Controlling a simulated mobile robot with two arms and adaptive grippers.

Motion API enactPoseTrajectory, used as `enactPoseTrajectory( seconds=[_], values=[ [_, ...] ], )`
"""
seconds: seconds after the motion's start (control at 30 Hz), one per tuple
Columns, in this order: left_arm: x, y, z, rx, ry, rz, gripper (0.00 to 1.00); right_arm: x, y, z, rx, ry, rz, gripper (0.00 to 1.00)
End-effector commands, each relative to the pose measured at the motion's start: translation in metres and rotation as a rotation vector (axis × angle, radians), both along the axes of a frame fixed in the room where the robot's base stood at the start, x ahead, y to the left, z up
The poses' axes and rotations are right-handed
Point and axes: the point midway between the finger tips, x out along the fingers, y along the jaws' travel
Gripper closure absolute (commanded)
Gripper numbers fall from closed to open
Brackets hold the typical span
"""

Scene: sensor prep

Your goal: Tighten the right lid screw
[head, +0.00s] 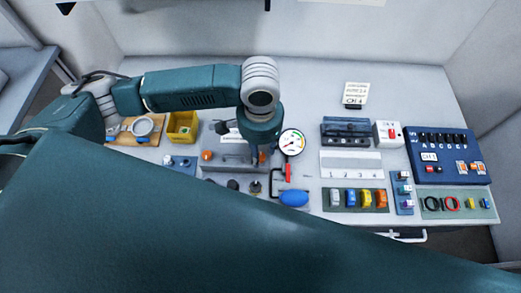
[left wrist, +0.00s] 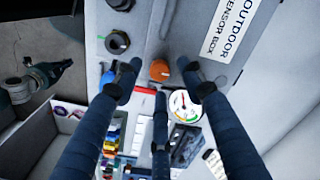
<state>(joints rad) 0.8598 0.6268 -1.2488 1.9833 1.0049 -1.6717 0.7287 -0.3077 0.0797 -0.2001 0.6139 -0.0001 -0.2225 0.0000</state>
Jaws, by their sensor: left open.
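The grey sensor box (head: 228,161) lies on the table under my left gripper (head: 260,157). Its white label shows in the left wrist view (left wrist: 224,25). The right lid screw has an orange head, seen in the left wrist view (left wrist: 160,70) and partly behind the fingers in the head view. My left gripper's dark fingers (left wrist: 160,78) are open around this head, and I cannot tell whether they touch it. The left lid screw (head: 207,155) has an orange head too. My right arm seems to show small at the wrist view's left; its fingers are unclear.
A round gauge (head: 291,142) stands close right of my left gripper. A blue oval thing (head: 294,198) lies in front. A yellow bin (head: 182,126) is at left. The back table is mostly clear.

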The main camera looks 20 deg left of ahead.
Motion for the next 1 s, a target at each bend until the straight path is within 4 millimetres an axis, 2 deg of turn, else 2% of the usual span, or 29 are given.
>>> enactPoseTrajectory(
  seconds=[0.2, 0.5, 0.7, 1.0],
  values=[
    [0.0, -0.001, -0.019, -0.001, 0.0, -0.002, 0.6, 0.017, 0.001, 0.005, 0.003, -0.026, 0.0, 1.0],
    [0.0, -0.001, -0.021, -0.002, -0.001, -0.002, 0.6, 0.016, 0.001, 0.004, 0.002, -0.024, 0.0, 1.0],
    [0.0, -0.001, -0.021, -0.001, -0.002, -0.002, 1.0, 0.012, 0.001, 0.004, 0.002, -0.017, 0.0, 1.0],
    [0.0, 0.0, -0.02, -0.001, -0.001, -0.02, 1.0, 0.009, 0.001, 0.007, 0.001, -0.014, 0.0, 1.0]
  ],
)
